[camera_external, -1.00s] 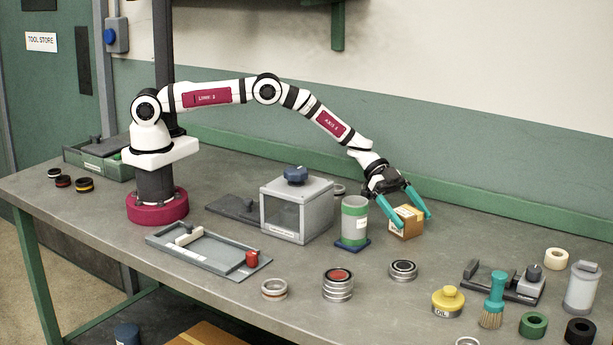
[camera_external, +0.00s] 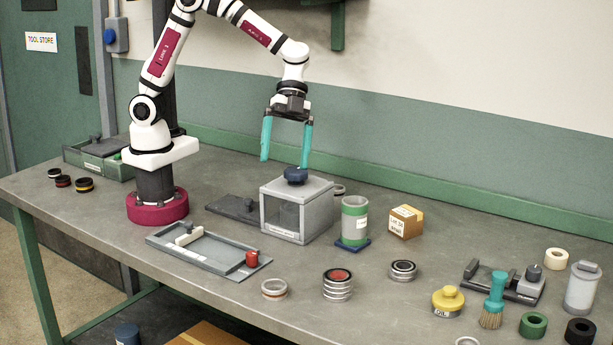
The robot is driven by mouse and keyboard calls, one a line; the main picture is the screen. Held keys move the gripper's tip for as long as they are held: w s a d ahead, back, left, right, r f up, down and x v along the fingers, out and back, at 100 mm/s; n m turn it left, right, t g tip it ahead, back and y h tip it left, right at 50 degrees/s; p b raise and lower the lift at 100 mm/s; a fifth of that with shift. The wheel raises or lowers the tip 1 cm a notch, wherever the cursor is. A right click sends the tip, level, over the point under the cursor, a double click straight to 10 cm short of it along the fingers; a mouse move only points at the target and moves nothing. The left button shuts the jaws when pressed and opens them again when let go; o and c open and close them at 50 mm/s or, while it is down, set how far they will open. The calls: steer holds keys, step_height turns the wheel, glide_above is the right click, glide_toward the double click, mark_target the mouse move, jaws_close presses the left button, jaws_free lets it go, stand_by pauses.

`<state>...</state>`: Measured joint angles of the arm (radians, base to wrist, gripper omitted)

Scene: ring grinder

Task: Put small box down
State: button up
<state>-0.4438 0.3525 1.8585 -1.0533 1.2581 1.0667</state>
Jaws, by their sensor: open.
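The small box (camera_external: 405,222) is brown cardboard with a white label. It sits on the grey bench top, just right of the green and clear cylinder on a blue base. My gripper (camera_external: 284,164) is open and empty, its two teal fingers pointing down. It hangs above the grey case with the blue knob, up and to the left of the small box and well apart from it. Whether a fingertip touches the knob is hard to tell.
The grey case (camera_external: 282,222) with its blue knob (camera_external: 295,175) stands below my gripper. The green cylinder (camera_external: 354,218) is between the case and the box.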

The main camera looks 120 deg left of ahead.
steer(key=s+d+r+g+y, duration=0.2)
steer(key=s+d, duration=0.2)
steer(key=s, duration=0.6)
steer(key=s+a+y, duration=0.1)
steer(key=s+y, duration=0.2)
steer(key=s, duration=0.5)
steer(key=s+a+n+g+y, duration=0.1)
steer(key=s+a+y, duration=0.1)
steer(key=s, duration=0.6)
steer(key=shift+f+y, duration=0.25)
steer(key=shift+y, duration=0.35)
steer(key=shift+s, duration=0.1)
